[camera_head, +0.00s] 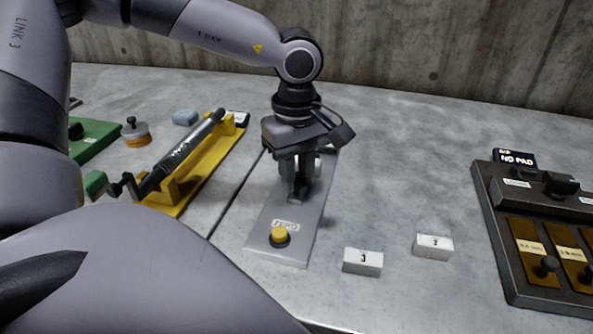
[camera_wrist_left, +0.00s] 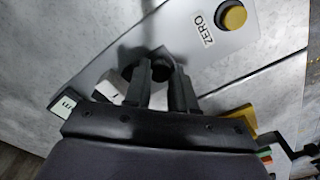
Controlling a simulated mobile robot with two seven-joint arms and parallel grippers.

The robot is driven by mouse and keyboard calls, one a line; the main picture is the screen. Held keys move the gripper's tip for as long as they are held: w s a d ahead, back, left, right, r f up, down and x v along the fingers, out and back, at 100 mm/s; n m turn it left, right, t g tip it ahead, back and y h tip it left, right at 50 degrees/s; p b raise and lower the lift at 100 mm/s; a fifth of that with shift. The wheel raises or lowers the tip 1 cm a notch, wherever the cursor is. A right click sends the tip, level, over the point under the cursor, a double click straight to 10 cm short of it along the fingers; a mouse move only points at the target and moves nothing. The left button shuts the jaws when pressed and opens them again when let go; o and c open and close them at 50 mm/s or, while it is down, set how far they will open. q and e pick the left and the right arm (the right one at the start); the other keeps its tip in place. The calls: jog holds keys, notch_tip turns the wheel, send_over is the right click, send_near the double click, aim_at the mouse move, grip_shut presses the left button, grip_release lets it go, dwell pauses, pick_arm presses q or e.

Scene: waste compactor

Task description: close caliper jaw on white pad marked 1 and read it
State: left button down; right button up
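The caliper is a grey plate (camera_head: 265,230) with a ZERO label and a yellow button (camera_head: 279,236); the button also shows in the left wrist view (camera_wrist_left: 233,17). My left gripper (camera_head: 297,190) points down over the plate's far part. Its fingers (camera_wrist_left: 162,75) stand apart on either side of a dark round part (camera_wrist_left: 160,62) of the caliper; I cannot tell whether they touch it. A white pad (camera_wrist_left: 112,88), apparently marked 1, lies beside the fingers in the left wrist view. The caliper's jaw is mostly hidden by my gripper. My right gripper is not in view.
White pads marked 3 (camera_head: 362,262) and apparently 2 (camera_head: 433,247) lie right of the plate. A dark console (camera_head: 492,235) with a NO PAD display (camera_head: 515,159) stands at right. A yellow fixture (camera_head: 182,190) stands left. A small display (camera_wrist_left: 66,104) is unreadable.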

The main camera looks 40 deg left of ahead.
pick_arm(q)
jog(key=shift+w+a+b, duration=0.25)
jog(key=shift+w+a, duration=0.1)
jog(key=shift+w, duration=0.25)
jog(key=shift+w+a+b, duration=0.2)
jog(key=shift+w+a, duration=0.1)
jog(key=shift+w, duration=0.3)
jog(key=shift+w+a+r, duration=0.1)
jog(key=shift+w, duration=0.1)
jog(key=c, duration=0.9)
grip_release()
jog(key=shift+w, duration=0.1)
jog(key=shift+c, duration=0.2)
notch_tip(320, 180, up, 7)
